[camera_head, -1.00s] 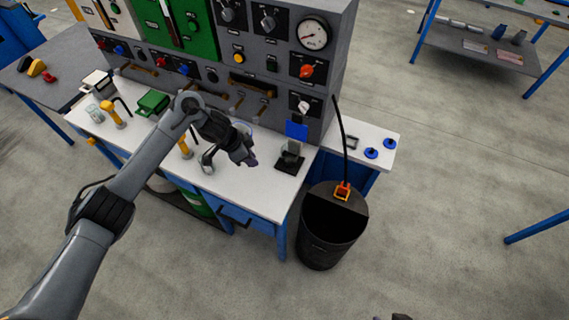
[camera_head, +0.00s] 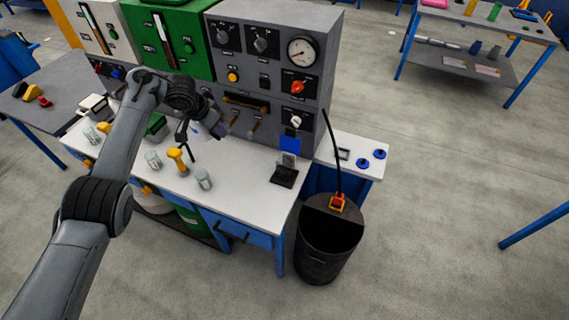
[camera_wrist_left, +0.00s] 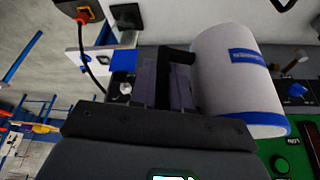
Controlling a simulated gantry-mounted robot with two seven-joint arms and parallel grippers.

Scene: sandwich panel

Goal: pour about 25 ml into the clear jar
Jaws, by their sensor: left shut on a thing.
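A white jug (camera_wrist_left: 232,75) with a blue rim and blue label fills the right of the left wrist view. My left gripper (camera_wrist_left: 165,80) is shut on its dark handle. In the head view my left gripper (camera_head: 217,128) is above the back of the white bench, before the panel; the jug is mostly hidden by the arm there. A clear jar (camera_head: 203,180) stands upright near the bench's front edge, below and apart from the gripper. Any liquid and the jug's exact tilt cannot be told. My right gripper is out of view.
A yellow-topped item (camera_head: 177,160) stands left of the near jar. A black device (camera_head: 285,172) sits at the bench's right end. The grey panel (camera_head: 265,70) rises behind. A black bin (camera_head: 325,245) stands at the front right. Bench between jar and device is clear.

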